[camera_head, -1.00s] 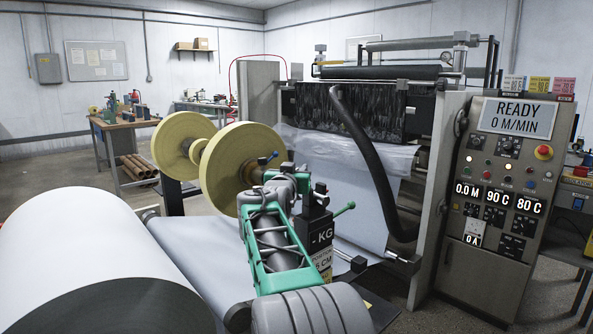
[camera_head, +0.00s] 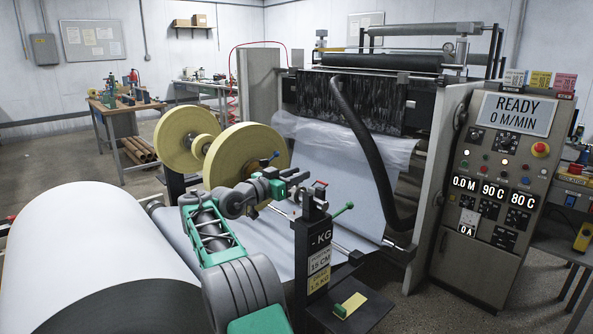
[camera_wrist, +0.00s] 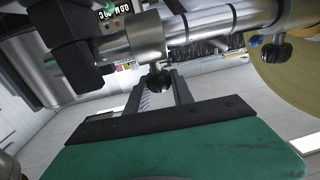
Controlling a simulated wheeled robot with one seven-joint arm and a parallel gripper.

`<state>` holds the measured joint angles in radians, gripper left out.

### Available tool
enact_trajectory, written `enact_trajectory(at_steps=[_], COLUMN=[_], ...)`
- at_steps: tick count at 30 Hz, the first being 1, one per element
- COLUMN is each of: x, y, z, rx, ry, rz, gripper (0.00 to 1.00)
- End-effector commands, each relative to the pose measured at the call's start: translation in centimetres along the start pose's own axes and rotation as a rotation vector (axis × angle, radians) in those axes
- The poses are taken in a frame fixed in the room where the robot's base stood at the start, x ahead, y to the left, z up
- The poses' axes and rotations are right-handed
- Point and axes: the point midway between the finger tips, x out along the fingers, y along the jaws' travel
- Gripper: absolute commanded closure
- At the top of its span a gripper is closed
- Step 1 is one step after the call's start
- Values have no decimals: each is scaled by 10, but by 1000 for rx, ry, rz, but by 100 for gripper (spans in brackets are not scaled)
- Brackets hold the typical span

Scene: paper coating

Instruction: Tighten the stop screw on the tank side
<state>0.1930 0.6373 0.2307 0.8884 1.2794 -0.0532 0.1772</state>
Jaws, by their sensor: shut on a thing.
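In the wrist view, a dark stop screw knob (camera_wrist: 158,79) hangs under a metal collar (camera_wrist: 147,36) on a shiny shaft (camera_wrist: 205,28). My gripper (camera_wrist: 160,84) has its two dark fingers reaching up to this knob from below, and it is shut on it. The fingertips partly hide the knob. A second dark screw knob (camera_wrist: 276,51) hangs farther right on the shaft, near the yellow disc (camera_wrist: 292,75). In the head view, my gripper (camera_head: 299,176) is just right of the front yellow disc (camera_head: 236,150); the gripped knob is too small to make out there.
A large white paper roll (camera_head: 85,235) is front left. The coating machine (camera_head: 455,130) stands behind, with its control panel (camera_head: 500,175) reading READY.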

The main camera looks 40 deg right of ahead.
Motion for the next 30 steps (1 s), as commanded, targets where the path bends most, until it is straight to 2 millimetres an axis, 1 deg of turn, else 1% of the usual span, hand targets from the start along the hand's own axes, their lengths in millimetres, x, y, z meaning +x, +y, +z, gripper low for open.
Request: enact_trajectory(at_steps=[9,10,18,26,29,30], x=[0,0,0,-2,-15,-23], y=[0,0,0,0,-2,-1], z=[0,0,0,0,0,0], rx=[2,2,1,0,0,1], ry=[1,1,1,0,0,0], rz=[-1,-1,0,-1,-3,-4], gripper=[100,71,50,50,50,50])
